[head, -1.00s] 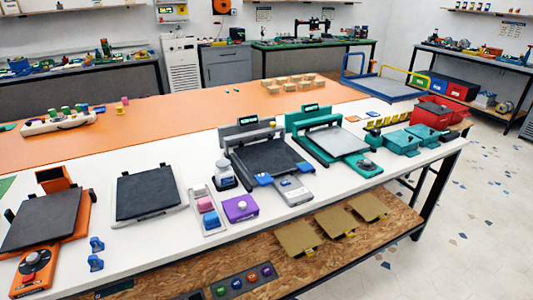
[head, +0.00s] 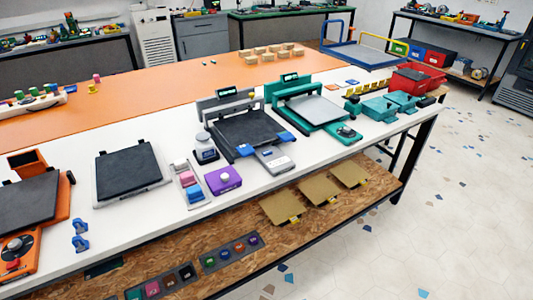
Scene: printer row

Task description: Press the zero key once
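No key can be read as a zero key at this size. A grey keypad unit (head: 274,159) with small light keys sits at the front of the grey machine with a dark plate (head: 250,132). A purple box (head: 223,180) with a round white button stands to its left. The teal machine (head: 318,112) has a dark knob on its front right corner. Small lit displays top the grey machine (head: 228,92) and the teal one (head: 290,77); their digits are too small to read. Neither of my grippers is in view.
The machines stand on a long white bench (head: 130,225). An orange machine (head: 30,205) and a flat dark plate (head: 128,168) are at left. Teal boxes and a red bin (head: 418,80) are at right. A lower wooden shelf (head: 235,275) holds tan plates.

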